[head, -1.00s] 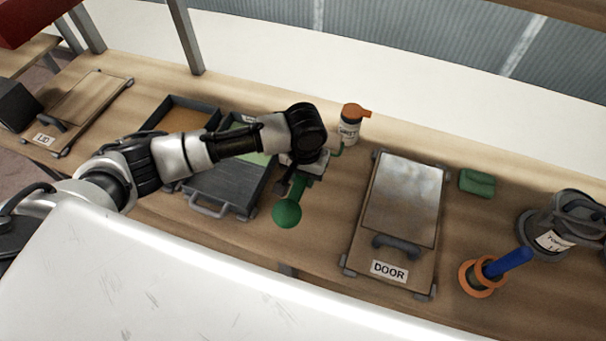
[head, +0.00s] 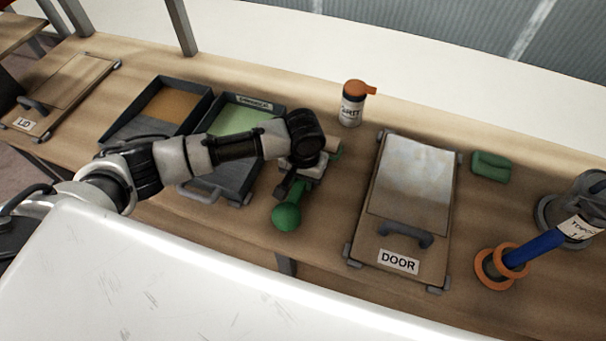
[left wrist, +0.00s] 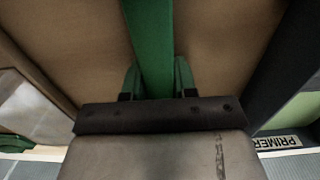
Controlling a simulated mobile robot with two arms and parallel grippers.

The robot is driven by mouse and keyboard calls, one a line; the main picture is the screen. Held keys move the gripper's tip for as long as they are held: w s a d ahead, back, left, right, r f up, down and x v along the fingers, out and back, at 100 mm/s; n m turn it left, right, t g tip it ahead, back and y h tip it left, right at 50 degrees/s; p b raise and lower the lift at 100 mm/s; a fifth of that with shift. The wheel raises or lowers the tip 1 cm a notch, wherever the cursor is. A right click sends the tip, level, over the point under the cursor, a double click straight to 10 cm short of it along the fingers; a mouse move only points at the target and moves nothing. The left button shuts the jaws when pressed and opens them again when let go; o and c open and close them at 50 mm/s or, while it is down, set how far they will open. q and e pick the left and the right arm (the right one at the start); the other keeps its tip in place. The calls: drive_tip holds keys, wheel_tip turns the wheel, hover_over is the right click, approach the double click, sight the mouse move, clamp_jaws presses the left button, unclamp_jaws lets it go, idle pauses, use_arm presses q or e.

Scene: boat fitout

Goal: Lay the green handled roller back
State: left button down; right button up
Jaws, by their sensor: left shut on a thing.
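My left gripper (head: 296,178) is shut on the green handled roller, between the green and grey tray and the door panel. The roller's round green end (head: 286,217) shows below the gripper in the head view, and a bit of green shows beyond it. In the left wrist view the green handle (left wrist: 152,45) runs straight between the two fingers, over brown wood. My wrist hides most of the roller in the head view, so I cannot tell whether it touches the bench. My right gripper is not in view.
The green and grey tray (head: 246,198) is left of the gripper, with an orange-based tray (head: 207,97) beyond. The DOOR panel (head: 411,205) lies right. A GRIT bottle (head: 351,108) stands behind. A green block (head: 491,166) and orange rings with a blue handle (head: 534,246) are farther right.

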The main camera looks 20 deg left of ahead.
use_arm(q)
drive_tip(key=c, duration=0.8)
unclamp_jaws()
wheel_tip(320, 180, up, 11)
drive_tip(key=shift+w+f, duration=0.1)
drive_tip(key=shift+w, duration=0.05)
